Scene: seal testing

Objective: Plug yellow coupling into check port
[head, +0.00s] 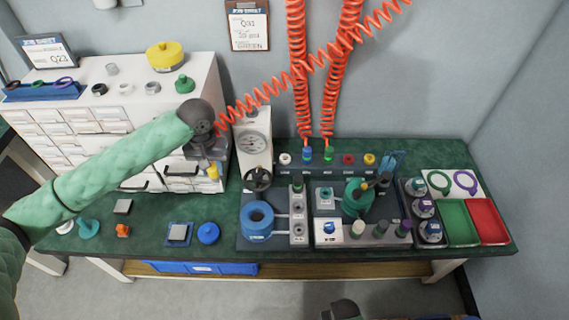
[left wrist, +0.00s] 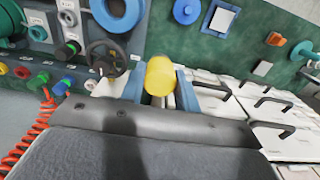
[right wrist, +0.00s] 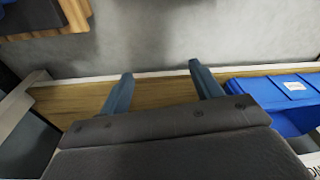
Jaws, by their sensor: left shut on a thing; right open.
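The yellow coupling (head: 213,171) is held by my left gripper (head: 210,160), above the table's left part in front of the drawer cabinet. In the left wrist view the yellow coupling (left wrist: 160,77) sits between the two blue fingers. A red coiled hose (head: 255,103) runs from near my left wrist up to the right. A grey port block (head: 298,228) with round sockets stands right of the blue ring (head: 257,218); I cannot tell which opening is the check port. My right gripper (right wrist: 162,88) is open and empty, over the floor and wooden shelf.
A gauge stand (head: 253,143) with a black handwheel (head: 258,179) stands between the coupling and the port block. A row of coloured fittings, including a yellow one (head: 369,159), lines the back. Green (head: 457,222) and red (head: 487,220) trays lie at right.

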